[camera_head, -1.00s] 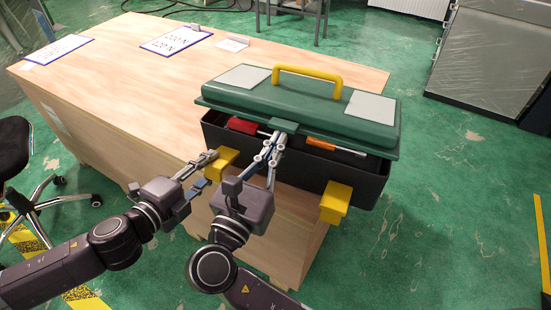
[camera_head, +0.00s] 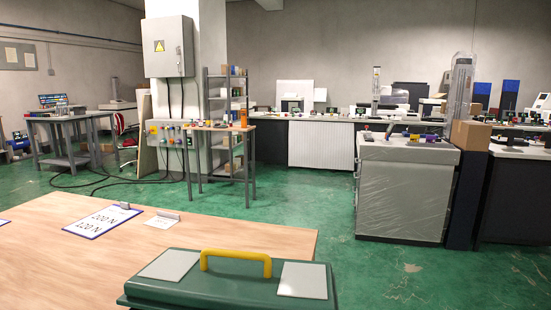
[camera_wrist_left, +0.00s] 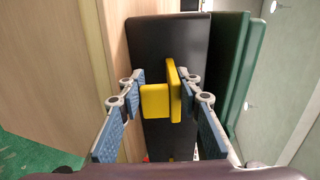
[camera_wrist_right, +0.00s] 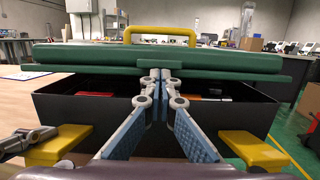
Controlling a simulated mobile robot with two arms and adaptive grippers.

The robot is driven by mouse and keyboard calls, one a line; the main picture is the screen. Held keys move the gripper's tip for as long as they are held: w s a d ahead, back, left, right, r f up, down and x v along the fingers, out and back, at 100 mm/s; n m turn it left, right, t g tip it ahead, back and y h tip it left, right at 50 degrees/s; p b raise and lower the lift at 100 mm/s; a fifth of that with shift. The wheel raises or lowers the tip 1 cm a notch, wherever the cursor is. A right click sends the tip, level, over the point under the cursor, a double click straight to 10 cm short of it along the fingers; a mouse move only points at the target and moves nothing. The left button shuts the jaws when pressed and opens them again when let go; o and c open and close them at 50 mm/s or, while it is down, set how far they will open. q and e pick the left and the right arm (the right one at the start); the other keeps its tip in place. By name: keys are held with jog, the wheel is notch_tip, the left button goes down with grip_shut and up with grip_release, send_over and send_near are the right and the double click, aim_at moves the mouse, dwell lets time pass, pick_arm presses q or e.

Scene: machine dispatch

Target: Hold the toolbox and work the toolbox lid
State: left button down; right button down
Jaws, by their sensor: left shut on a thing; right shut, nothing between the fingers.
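The black toolbox (camera_wrist_right: 235,115) has a green lid (camera_wrist_right: 90,56) with a yellow handle (camera_wrist_right: 160,33). In the right wrist view a gap shows between lid and box, with red and orange items inside. In the head view only the lid's top (camera_head: 235,285) shows. My left gripper (camera_wrist_left: 161,76) is shut on a yellow block (camera_wrist_left: 155,101) on the toolbox's front. My right gripper (camera_wrist_right: 160,78) is shut and empty, its fingertips at the green tab on the lid's front edge. Whether they touch is unclear. Neither gripper shows in the head view.
The toolbox is on a wooden table (camera_head: 60,260) bearing a clipboard (camera_head: 103,221) and a small card (camera_head: 161,222). Another yellow block (camera_wrist_right: 255,150) sticks out at the box's front right. Green floor lies beyond, with a wrapped grey cabinet (camera_head: 405,190) and shelves (camera_head: 225,110).

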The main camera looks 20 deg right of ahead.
pick_arm(q)
jog(key=shift+s+f, duration=0.1)
jog(key=shift+f, duration=0.25)
pick_arm(e)
jog(key=shift+t+h, duration=0.4)
jog(key=shift+t, duration=0.2)
notch_tip(320, 180, down, 8)
jog(key=shift+f, duration=0.25)
jog(key=v, duration=1)
jog(key=w+d+r+m+g+h, duration=0.1)
jog(key=w+d+r+m+h, duration=0.25)
jog(key=r+m, duration=0.35)
jog(key=w+d+r+m+g+h, duration=0.1)
jog(key=w+d+r+m+h, duration=0.3)
jog(key=r, duration=0.4)
jog(key=w+d+r+m+g+h, duration=0.1)
jog(key=w+d+r+m+h, duration=0.1)
jog(key=w+r+m, duration=0.5)
jog(key=d+r+m+g+h, duration=0.1)
jog(key=d+r+m+g, duration=0.1)
jog(key=r, duration=0.5)
jog(key=s+d+r+m+g+h, duration=0.1)
jog(key=d+r+m+g, duration=0.2)
jog(key=d+r+m, duration=0.2)
jog(key=d+r+m+g+h, duration=0.1)
jog(key=d+r+m+g, duration=0.2)
jog(key=r+m, duration=0.4)
notch_tip(320, 180, up, 3)
jog(key=shift+s+d+r, duration=0.2)
jog(key=shift+d, duration=0.1)
